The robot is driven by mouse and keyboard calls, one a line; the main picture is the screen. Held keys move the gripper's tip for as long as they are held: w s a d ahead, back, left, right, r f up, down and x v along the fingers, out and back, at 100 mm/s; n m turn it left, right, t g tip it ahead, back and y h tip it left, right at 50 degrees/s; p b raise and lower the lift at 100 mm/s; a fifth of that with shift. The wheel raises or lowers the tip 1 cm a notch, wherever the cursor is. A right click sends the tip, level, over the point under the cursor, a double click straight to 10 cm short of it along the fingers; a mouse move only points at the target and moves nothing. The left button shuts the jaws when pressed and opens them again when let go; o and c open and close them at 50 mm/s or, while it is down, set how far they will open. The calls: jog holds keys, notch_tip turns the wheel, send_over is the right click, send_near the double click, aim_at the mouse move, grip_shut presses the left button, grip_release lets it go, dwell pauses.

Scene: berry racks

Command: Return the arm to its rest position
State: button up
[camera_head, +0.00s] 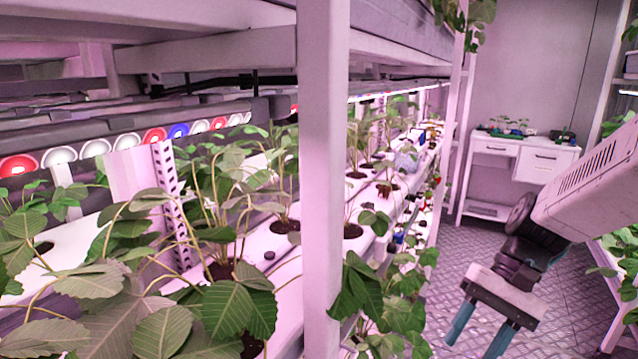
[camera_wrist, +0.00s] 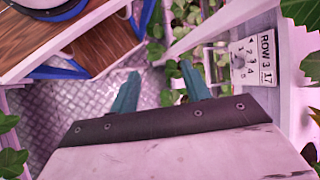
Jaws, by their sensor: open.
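My gripper (camera_head: 481,338) hangs at the lower right in the head view, over the aisle floor and to the right of the plant rack. Its two teal fingers point down and stand apart with nothing between them. In the wrist view the fingers (camera_wrist: 160,80) are also spread and empty, with the patterned floor and some green leaves beyond them. My pale arm (camera_head: 595,180) reaches in from the right edge of the head view. The rest of the arm is out of view.
A white rack post (camera_head: 322,180) stands left of the gripper, with leafy plants (camera_head: 225,300) on the shelf behind it. More leaves and a post stand at the far right. A row sign (camera_wrist: 262,58) shows close by. The aisle floor (camera_head: 465,240) is clear toward a white desk (camera_head: 520,160).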

jog(key=s+d+r+n+t+h, duration=0.2)
jog(key=s+r+n+t+h, duration=0.2)
jog(key=s+r, duration=0.4)
jog(key=shift+s+d+t+h, duration=0.25)
jog(key=shift+s+t+h, duration=0.35)
jog(key=shift+s+h, duration=0.85)
